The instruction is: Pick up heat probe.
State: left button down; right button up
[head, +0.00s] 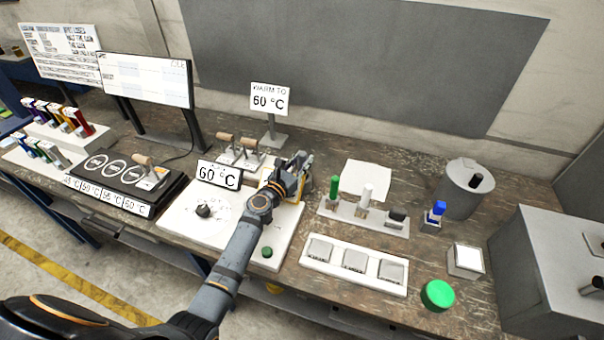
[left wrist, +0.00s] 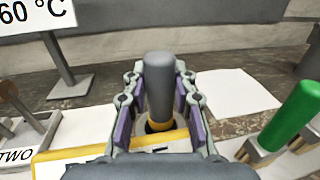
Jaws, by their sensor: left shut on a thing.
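My left gripper (head: 300,172) is over the right part of the white hot-plate panel (head: 178,226) in the head view. In the left wrist view, my left gripper (left wrist: 161,105) is shut on a grey cylindrical handle, the heat probe (left wrist: 159,82), with a finger on each side of it. The probe stands upright, with a yellow-orange band low on it and a dark opening by its lower end. I cannot tell whether it is still seated there. In the head view the gripper mostly hides the probe. My right gripper is not in view.
Right of the gripper stands a rack (head: 345,214) with green, white and black handles. A sign reading 60 °C (head: 269,100) stands behind. Wooden-handled tools (head: 226,142) are close on the left. Three grey pads (head: 354,260) lie in front right.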

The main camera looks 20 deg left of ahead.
pick_arm(q)
notch_tip(320, 180, up, 9)
jog(key=p, duration=0.7)
jog(key=shift+r, duration=0.15)
jog(key=shift+r+p, duration=0.35)
jog(key=shift+r, duration=0.15)
